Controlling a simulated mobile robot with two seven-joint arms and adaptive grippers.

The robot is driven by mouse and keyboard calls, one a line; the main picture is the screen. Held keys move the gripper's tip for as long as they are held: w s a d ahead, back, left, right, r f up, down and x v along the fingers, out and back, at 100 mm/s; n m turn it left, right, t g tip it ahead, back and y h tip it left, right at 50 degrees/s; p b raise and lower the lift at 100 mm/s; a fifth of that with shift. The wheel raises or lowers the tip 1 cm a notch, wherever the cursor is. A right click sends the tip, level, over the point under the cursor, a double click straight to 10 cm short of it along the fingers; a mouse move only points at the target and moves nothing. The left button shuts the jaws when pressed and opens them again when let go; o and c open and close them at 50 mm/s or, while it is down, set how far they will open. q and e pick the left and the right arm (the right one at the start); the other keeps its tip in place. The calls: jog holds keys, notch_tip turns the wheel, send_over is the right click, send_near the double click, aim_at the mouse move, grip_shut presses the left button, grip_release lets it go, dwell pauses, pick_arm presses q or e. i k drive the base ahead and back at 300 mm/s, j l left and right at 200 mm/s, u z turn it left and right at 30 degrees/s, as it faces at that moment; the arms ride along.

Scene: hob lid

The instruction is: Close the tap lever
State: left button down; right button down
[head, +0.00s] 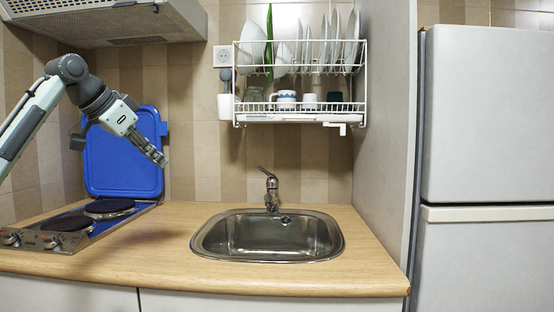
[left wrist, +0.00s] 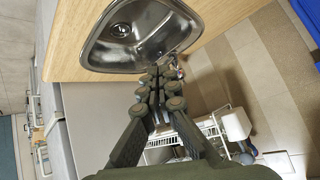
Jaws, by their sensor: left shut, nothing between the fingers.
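The chrome tap (head: 271,198) stands behind the sink, with its lever (head: 266,172) on top tilted up and to the left. My left gripper (head: 161,160) is shut and empty. It is in the air to the left of the tap, in front of the blue lid and the tiled wall, clearly apart from the lever. In the left wrist view my shut fingers (left wrist: 166,73) overlap the sink's edge and hide most of the tap behind them. My right gripper is in neither view.
The steel sink (head: 205,238) is set in a wooden worktop (head: 140,255). A hob (head: 75,224) with its blue lid (head: 122,165) raised is at left. A dish rack (head: 300,122) hangs above the tap. A fridge (head: 485,120) stands at right.

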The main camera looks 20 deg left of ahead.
aim_at(261, 169)
jog(key=i+l, duration=0.15)
jog(key=i, duration=0.25)
jog(key=i+l, duration=0.1)
jog(key=i, duration=0.3)
jog(key=i+l, duration=0.15)
jog(key=i, duration=0.25)
